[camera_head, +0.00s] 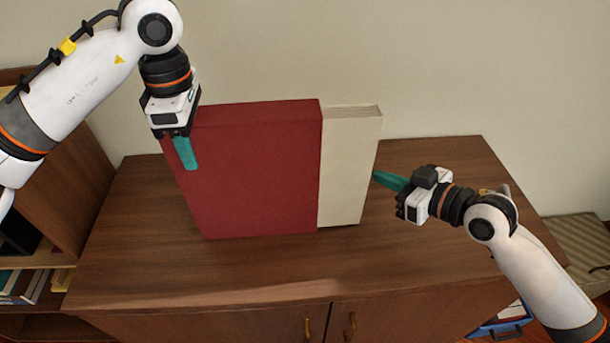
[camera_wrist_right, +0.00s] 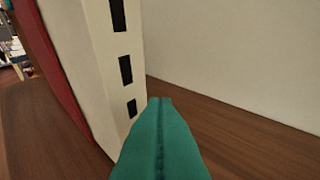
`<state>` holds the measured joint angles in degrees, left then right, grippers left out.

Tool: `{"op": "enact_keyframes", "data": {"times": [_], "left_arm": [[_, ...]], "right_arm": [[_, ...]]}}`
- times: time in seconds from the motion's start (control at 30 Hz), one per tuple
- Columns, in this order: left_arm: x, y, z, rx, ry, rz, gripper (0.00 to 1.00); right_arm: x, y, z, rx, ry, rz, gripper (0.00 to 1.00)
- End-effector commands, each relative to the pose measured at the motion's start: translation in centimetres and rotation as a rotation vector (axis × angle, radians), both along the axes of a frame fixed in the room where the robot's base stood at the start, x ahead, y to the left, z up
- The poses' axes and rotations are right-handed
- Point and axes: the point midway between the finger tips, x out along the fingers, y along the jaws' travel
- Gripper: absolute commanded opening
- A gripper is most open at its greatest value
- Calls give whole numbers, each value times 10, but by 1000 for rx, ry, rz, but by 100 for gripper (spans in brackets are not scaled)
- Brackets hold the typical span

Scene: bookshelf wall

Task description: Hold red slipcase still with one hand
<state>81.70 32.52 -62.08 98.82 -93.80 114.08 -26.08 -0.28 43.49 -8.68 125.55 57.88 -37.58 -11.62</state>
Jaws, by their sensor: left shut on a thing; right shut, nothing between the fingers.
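The red slipcase (camera_head: 255,170) stands upright on the wooden cabinet top. A cream book (camera_head: 347,165) sticks partway out of its right side. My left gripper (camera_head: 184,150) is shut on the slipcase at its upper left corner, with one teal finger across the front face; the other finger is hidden. My right gripper (camera_head: 388,180) is shut and empty, just right of the cream book. In the right wrist view its closed teal fingers (camera_wrist_right: 160,140) point past the book's edge (camera_wrist_right: 95,65), which bears dark rectangles. The slipcase (camera_wrist_right: 50,60) shows there behind the book. Whether the fingers touch the book is unclear.
The cabinet top (camera_head: 440,260) is clear in front and to the right. A pale wall (camera_head: 440,70) stands close behind. A lower shelf with books (camera_head: 35,285) is at the left. A striped seat or box (camera_head: 580,250) stands at the right.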

Motion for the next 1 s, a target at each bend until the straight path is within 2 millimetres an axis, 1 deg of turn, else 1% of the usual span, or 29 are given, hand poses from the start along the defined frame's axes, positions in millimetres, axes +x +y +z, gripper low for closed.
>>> {"op": "enact_keyframes", "data": {"times": [0.03,0.53,1.0], "left_arm": [[-2,0,-6,5,12,-4,15],[-2,0,-6,5,12,-3,15],[-2,0,-6,5,12,-4,15]], "right_arm": [[0,0,-1,0,0,0,0],[0,2,-1,0,0,0,0],[0,26,-1,2,0,3,0]]}}
